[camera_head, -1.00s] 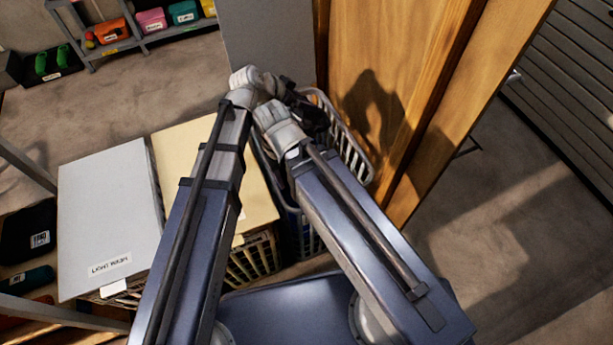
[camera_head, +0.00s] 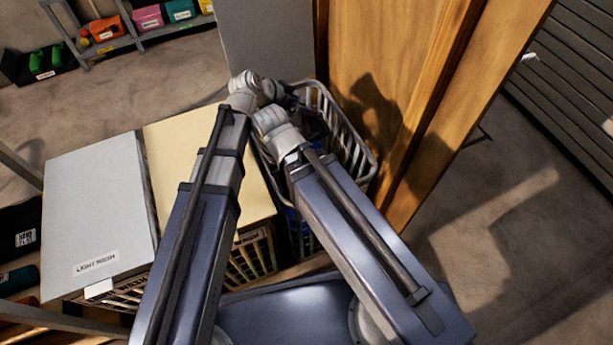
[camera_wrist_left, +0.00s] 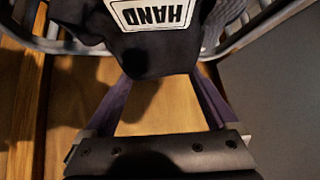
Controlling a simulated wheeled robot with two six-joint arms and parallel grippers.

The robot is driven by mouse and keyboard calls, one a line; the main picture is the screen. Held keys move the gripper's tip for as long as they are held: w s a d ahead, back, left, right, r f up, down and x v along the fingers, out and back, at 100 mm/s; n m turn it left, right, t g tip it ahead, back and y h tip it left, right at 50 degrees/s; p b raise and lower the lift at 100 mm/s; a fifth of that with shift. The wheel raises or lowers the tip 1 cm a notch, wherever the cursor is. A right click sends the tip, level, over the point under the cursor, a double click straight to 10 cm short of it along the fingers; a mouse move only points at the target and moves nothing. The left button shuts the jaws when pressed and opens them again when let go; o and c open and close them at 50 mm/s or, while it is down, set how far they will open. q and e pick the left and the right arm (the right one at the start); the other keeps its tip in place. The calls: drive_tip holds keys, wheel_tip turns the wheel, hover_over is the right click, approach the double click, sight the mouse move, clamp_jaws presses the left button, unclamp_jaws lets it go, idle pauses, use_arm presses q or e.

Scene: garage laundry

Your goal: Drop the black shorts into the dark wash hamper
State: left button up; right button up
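Black cloth (camera_wrist_left: 150,48) with a white patch reading "HAND" upside down fills the top of the left wrist view; I cannot tell its full shape. My left gripper (camera_wrist_left: 160,82) has its two purple fingers wide apart, with the cloth's lower edge between or just beyond their tips. In the head view my left gripper (camera_head: 282,93) is a dark shape over the grey laundry basket (camera_head: 356,145). My right gripper is hidden beyond its wrist. Two lidded hampers stand left: one with a white lid (camera_head: 100,205) labelled "LIGHT WASH", one with a cream lid (camera_head: 195,145), whose label is not visible.
A wooden panel (camera_head: 385,70) stands right behind the basket, and a grey panel (camera_head: 265,45) behind the arms. A shelf (camera_head: 110,45) with coloured bins is at the far left. Concrete floor is clear at the right.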

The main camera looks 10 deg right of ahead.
use_arm(q)
drive_tip(key=shift+o, duration=0.4)
drive_tip(key=p+v, duration=0.5)
drive_tip(key=v, duration=0.2)
drive_tip(key=shift+s+a+r+p, duration=0.2)
drive_tip(key=shift+r+p, duration=0.1)
drive_tip(key=shift+p, duration=0.05)
drive_tip(key=shift+f, duration=0.1)
